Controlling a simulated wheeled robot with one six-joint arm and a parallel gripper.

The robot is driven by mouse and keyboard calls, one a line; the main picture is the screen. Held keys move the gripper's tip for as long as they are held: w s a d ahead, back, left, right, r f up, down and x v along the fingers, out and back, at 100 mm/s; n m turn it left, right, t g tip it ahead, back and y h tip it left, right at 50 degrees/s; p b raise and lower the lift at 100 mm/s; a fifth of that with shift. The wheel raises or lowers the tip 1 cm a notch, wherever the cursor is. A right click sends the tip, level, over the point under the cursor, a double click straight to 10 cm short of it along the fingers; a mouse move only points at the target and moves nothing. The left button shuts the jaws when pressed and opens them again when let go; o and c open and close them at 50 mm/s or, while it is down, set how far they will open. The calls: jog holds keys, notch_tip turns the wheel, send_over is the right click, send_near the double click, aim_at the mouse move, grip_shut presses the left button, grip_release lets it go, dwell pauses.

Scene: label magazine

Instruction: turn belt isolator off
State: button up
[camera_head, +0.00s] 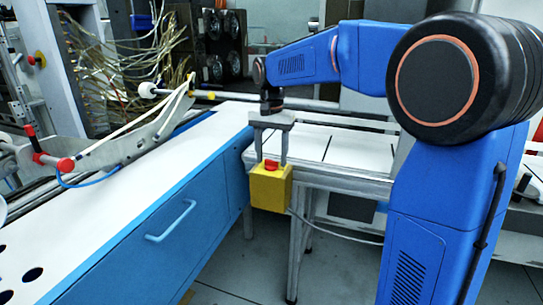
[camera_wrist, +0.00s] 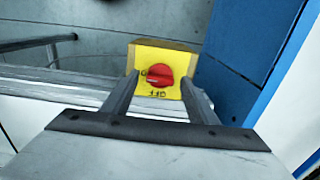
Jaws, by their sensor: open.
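The belt isolator is a yellow box (camera_head: 270,190) with a red rotary knob (camera_head: 271,165) on its top face, near the corner of the blue cabinet. In the wrist view the yellow face (camera_wrist: 170,55) shows the red knob (camera_wrist: 158,75), its raised bar lying roughly sideways. Small dark marks sit left of the knob and below it; I cannot read them surely. My gripper (camera_head: 271,160) points down over the box, open. In the wrist view its two fingers (camera_wrist: 158,83) appear on either side of the knob. Whether they touch it I cannot tell.
A blue cabinet with a white top (camera_head: 150,180) and a handle (camera_head: 171,222) stands left of the box. A white-topped metal bench (camera_head: 345,150) stands behind and right. A cable (camera_head: 335,232) runs from the box. Open floor (camera_head: 250,265) lies below.

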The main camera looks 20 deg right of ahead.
jog(key=c, duration=1.1)
jog(key=shift+o, duration=0.2)
jog(key=shift+n, duration=0.3)
jog(key=n, duration=1.3)
jog(key=shift+n, duration=2.1)
